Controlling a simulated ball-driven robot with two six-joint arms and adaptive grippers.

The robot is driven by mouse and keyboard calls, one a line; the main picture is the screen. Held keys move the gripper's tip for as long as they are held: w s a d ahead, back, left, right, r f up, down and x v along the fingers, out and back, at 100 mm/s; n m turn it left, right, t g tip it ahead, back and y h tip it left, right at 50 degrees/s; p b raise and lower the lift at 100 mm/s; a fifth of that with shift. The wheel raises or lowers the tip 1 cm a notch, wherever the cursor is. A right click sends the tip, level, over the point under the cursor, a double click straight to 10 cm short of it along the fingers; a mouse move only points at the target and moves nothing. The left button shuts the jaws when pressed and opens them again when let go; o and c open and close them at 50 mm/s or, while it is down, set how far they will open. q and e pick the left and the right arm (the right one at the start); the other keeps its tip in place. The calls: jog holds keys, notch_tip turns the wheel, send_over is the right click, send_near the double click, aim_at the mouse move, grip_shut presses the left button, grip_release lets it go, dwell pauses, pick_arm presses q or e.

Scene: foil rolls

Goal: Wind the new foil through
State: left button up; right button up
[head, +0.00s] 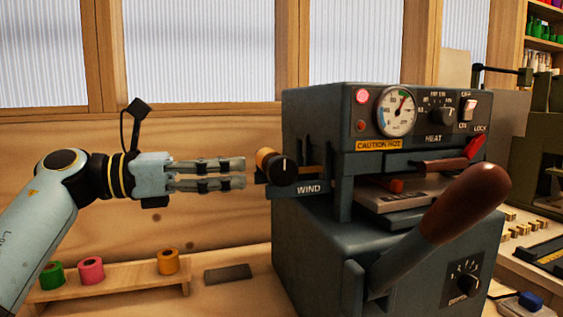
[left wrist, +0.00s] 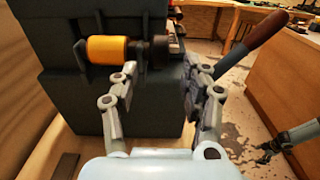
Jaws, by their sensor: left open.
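The dark hot-foil machine (head: 330,235) stands right of centre in the head view. An orange-gold foil roll (head: 265,158) sits on its left side, behind a black WIND knob (head: 284,170). In the left wrist view the roll (left wrist: 105,49) and the dark knob (left wrist: 159,48) lie beyond the fingers. My left gripper (head: 244,172) points right at the roll and knob, its fingers apart and empty, with a small gap before them. In the left wrist view, a pale arm with a dark gripper (left wrist: 264,154), apparently my right one, shows small at the right; its jaws are unclear.
A wooden rack (head: 130,283) holds green (head: 52,276), pink (head: 91,270) and orange (head: 168,262) rolls. A dark flat plate (head: 228,273) lies beside it. The brown-handled lever (head: 465,205) juts out in front of the machine, which is labelled CAUTION HOT.

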aim_at(269, 165)
pick_arm(q)
jog(key=p+x, duration=0.1)
jog(key=x, duration=0.8)
grip_shut()
